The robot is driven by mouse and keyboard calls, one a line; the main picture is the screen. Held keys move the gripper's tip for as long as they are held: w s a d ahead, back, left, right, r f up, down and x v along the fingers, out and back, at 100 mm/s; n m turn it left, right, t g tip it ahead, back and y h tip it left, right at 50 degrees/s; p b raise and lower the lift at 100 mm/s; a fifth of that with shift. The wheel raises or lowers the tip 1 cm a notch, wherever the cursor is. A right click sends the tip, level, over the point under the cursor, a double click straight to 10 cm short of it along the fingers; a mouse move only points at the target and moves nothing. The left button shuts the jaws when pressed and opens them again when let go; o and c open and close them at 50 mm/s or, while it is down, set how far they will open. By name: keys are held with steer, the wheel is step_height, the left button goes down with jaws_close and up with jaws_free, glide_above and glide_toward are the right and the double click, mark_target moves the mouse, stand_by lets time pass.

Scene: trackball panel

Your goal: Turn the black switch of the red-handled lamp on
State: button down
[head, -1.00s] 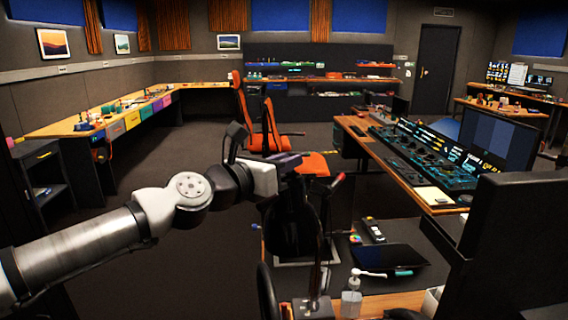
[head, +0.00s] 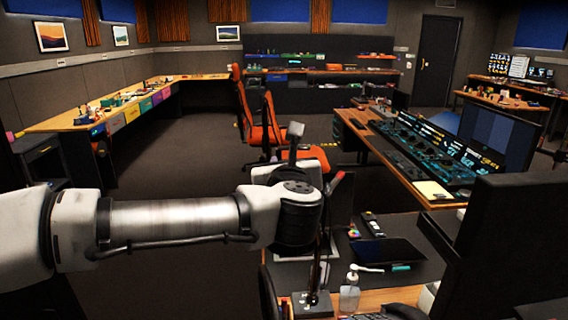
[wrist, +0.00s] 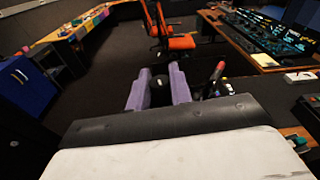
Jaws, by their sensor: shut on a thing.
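The lamp's red handle (head: 338,184) shows just right of my wrist in the head view, above a thin upright stem whose foot (head: 312,303) is on the desk. In the wrist view the red handle (wrist: 218,70) is right of my fingers. My gripper (wrist: 158,90) has two purple fingers closed on a small black part (wrist: 159,82). I cannot tell for sure whether this part is the lamp's switch. In the head view my own wrist hides the fingers, and the lamp's head is mostly hidden.
A soap bottle (head: 350,292) and a black tablet (head: 388,251) are on the near desk, right of the stem. A dark monitor back (head: 505,245) stands at the right. Orange chairs (head: 268,130) are behind my wrist. The floor to the left is open.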

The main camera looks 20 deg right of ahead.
steer(key=shift+n+y, duration=0.7)
steer(key=shift+y, duration=0.3)
steer(key=c, duration=1.3)
jaws_free()
steer(key=shift+s, duration=0.1)
steer(key=shift+s+b, duration=0.25)
steer(key=shift+b, duration=0.1)
steer(key=b+v, duration=0.3)
steer(key=v, duration=1)
steer(key=shift+s+f, duration=0.1)
